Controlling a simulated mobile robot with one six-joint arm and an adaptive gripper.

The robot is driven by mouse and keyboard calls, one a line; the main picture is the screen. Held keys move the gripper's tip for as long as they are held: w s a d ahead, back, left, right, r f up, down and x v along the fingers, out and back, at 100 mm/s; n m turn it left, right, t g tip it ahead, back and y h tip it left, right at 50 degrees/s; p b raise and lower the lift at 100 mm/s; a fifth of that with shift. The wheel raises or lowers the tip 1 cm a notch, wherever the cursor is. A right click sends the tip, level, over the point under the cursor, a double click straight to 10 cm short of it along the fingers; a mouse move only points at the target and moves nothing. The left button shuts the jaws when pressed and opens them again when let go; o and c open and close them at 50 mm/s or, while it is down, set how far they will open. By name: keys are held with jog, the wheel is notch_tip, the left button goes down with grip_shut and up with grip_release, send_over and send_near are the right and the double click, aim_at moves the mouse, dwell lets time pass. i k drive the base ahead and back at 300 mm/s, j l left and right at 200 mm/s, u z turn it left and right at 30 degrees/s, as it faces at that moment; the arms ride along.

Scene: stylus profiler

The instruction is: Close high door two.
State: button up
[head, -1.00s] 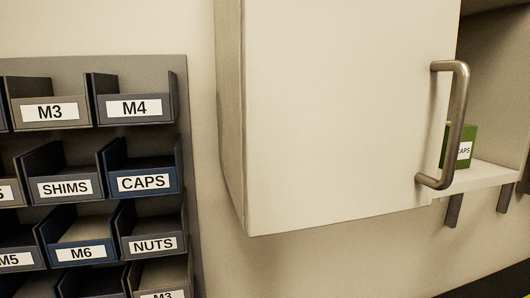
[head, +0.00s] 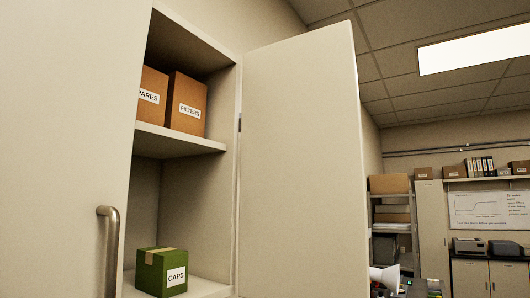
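A high wall cabinet stands open in the head view. Its right door (head: 302,165) is a plain pale panel, hinged at the cabinet's right side and swung well outward. No handle shows on the face I see. The left door (head: 60,140) fills the left edge, with a metal bar handle (head: 108,252) near its right edge; it covers part of the cabinet opening and its left side is out of frame. No number shows on either door, so I cannot tell which is door two. My gripper is not in view.
Inside, a shelf (head: 178,141) bears two brown boxes, one labelled FILTERS (head: 187,104). A green CAPS box (head: 162,271) sits on the cabinet floor. Beyond the right door are a shelving rack (head: 391,205), a whiteboard (head: 490,207) and low cupboards (head: 488,278).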

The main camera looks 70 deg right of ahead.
aim_at(303, 231)
jog(key=k+l+u, duration=0.1)
jog(key=l, duration=0.35)
jog(key=k+l+u, duration=0.1)
jog(key=k+l, duration=0.2)
jog(key=l, duration=0.15)
jog(key=k+l+u, duration=0.1)
jog(key=k+l, duration=0.15)
jog(key=l, duration=0.2)
jog(key=k+l+u, duration=0.1)
jog(key=k+l, duration=0.15)
jog(key=l, duration=0.15)
jog(key=k+l+u, duration=0.1)
jog(key=k+l, duration=0.15)
jog(key=l, duration=0.15)
jog(key=k+l, duration=0.35)
jog(key=u, duration=0.2)
jog(key=i+j, duration=0.05)
